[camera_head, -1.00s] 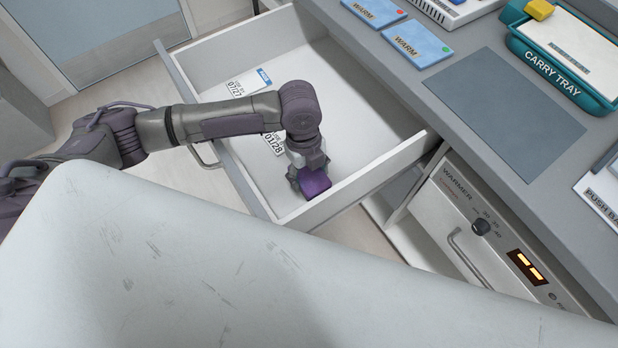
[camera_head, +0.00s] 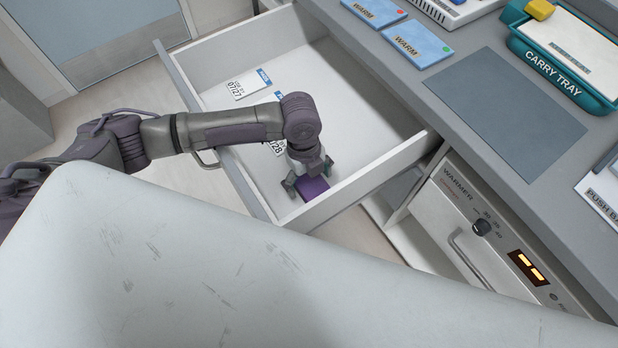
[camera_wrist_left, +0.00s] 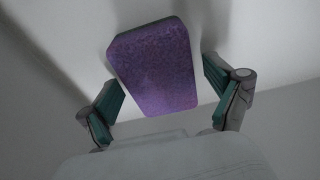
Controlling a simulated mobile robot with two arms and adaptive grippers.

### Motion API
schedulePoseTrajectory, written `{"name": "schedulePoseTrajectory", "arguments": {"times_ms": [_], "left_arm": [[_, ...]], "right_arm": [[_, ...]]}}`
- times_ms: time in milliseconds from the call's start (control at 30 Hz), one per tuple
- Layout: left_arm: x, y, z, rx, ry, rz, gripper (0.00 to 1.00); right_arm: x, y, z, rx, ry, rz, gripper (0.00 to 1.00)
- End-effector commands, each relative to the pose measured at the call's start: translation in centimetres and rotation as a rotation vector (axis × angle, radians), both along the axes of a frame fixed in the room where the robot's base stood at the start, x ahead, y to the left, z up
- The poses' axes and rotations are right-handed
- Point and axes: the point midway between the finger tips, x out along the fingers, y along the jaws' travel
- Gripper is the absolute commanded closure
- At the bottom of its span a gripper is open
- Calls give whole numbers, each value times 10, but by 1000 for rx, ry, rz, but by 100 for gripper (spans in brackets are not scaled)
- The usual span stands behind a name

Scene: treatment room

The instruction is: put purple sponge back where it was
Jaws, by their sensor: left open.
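The purple sponge (camera_head: 312,188) lies in the near corner of the open drawer (camera_head: 352,185). It also shows in the left wrist view (camera_wrist_left: 157,66), between the two fingers and apart from both. My left gripper (camera_head: 308,183) is open, its fingers spread on either side of the sponge. It reaches down into the drawer. My right gripper is not in view.
White packets with printed dates (camera_head: 248,84) lie in the drawer, partly hidden by my left arm. The counter holds blue WARM packs (camera_head: 418,44), a grey mat (camera_head: 503,112) and a teal carry tray (camera_head: 560,75). A warmer (camera_head: 462,215) is below. A pale surface (camera_head: 200,270) fills the foreground.

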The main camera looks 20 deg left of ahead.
Motion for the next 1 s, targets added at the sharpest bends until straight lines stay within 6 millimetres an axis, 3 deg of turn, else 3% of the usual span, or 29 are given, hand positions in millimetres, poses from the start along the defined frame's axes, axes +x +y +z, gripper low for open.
{"name": "schedulePoseTrajectory", "arguments": {"times_ms": [167,633,800,1000], "left_arm": [[2,1,14,-1,-3,0,9],[10,12,105,-2,-2,0,9],[11,14,119,-1,0,0,9],[11,14,122,-1,1,1,9]], "right_arm": [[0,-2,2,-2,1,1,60],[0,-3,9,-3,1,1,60],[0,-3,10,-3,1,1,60],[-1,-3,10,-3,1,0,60]]}}
